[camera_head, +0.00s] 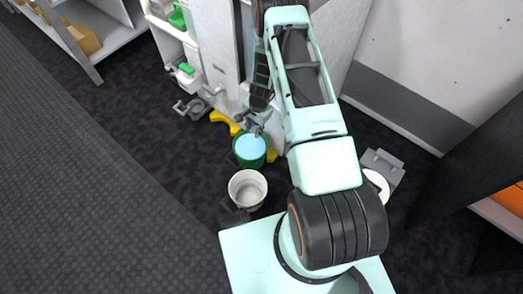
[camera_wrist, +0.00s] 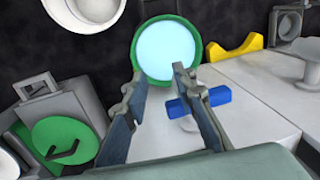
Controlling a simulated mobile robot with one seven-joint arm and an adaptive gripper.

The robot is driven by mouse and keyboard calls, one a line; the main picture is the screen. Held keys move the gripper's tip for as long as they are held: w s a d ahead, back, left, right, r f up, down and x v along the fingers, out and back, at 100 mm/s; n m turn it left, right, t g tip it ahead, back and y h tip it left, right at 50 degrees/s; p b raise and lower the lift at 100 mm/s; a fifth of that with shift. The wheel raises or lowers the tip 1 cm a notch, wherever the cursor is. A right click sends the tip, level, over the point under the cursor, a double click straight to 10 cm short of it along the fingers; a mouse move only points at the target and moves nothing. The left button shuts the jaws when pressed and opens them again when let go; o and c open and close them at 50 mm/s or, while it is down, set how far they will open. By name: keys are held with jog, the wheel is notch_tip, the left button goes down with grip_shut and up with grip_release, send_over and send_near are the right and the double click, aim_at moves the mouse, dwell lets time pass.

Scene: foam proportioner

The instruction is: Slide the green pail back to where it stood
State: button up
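The green pail (camera_head: 237,160) stands upright on the dark floor in front of the white cabinet, filled with something light blue. In the wrist view the green pail (camera_wrist: 140,62) is straight ahead of the fingers, at top centre. My gripper (camera_head: 258,128) hangs over the pail's cabinet side in the head view. In the wrist view the two fingers of my gripper (camera_wrist: 160,76) are apart with nothing between them. Their tips overlap the pail's near rim in the picture. I cannot tell whether they touch it.
A white bucket (camera_head: 247,188) stands beside the green pail, nearer my base; it also shows in the wrist view (camera_wrist: 88,12). Yellow chocks (camera_head: 224,122) lie by the cabinet foot. A blue handle (camera_wrist: 198,103) sits close under the fingers. Open floor lies left.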

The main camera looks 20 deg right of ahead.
jog(key=m+b, duration=0.2)
send_over(260, 156)
notch_tip(260, 156, down, 10)
jog(key=shift+s+d+f+g+h, duration=0.15)
jog(key=shift+s+d+g+h, duration=0.15)
jog(key=f+b, duration=0.1)
jog(key=f, duration=0.2)
jog(key=f+b, duration=0.2)
jog(key=f, duration=0.2)
jog(key=w+f+b, duration=0.1)
jog(key=f, duration=0.2)
jog(key=shift+a+f, duration=0.3)
jog(key=shift+f, duration=0.05)
grip_shut()
